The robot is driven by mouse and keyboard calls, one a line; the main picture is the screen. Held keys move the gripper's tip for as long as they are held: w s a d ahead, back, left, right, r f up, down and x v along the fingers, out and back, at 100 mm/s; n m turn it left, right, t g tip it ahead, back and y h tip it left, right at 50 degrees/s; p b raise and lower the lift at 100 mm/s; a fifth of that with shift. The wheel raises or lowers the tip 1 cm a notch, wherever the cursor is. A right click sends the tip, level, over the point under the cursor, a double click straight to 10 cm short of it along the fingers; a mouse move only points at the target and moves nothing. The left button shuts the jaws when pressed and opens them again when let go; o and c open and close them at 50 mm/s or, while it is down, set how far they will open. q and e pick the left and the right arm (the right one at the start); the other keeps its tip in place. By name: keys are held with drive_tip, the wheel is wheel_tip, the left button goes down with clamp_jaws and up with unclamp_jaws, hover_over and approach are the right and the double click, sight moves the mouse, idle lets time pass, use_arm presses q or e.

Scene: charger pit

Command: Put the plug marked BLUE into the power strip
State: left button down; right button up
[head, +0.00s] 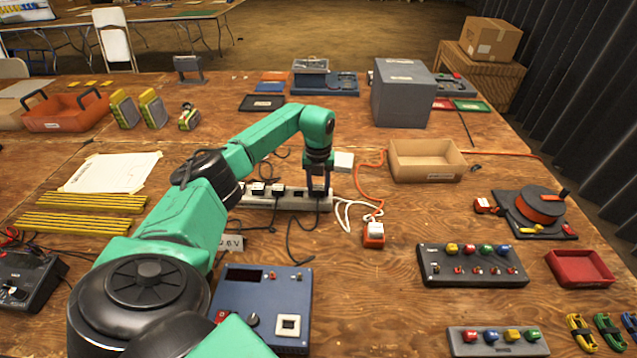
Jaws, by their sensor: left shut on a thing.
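My left gripper (319,192) points down at the right end of the strip. It is shut on what looks like a plug, mostly hidden between the fingers. I cannot read a BLUE mark on any plug, nor tell whether the held one is seated or just above the strip. My right gripper is not in view.
An orange-and-white plug block (374,235) with white and orange cords lies just right of the strip. A blue power unit (262,305) stands in front. A cardboard tray (425,160), a button box (472,265) and a grey box (402,92) stand to the right.

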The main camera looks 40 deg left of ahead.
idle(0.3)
use_arm(q)
unclamp_jaws()
idle(0.4)
wheel_tip(320, 180, up, 8)
drive_tip(key=p, duration=0.6)
drive_tip(key=shift+f+p, duration=0.2)
drive_tip(key=shift+p, duration=0.2)
drive_tip(key=shift+f, duration=0.1)
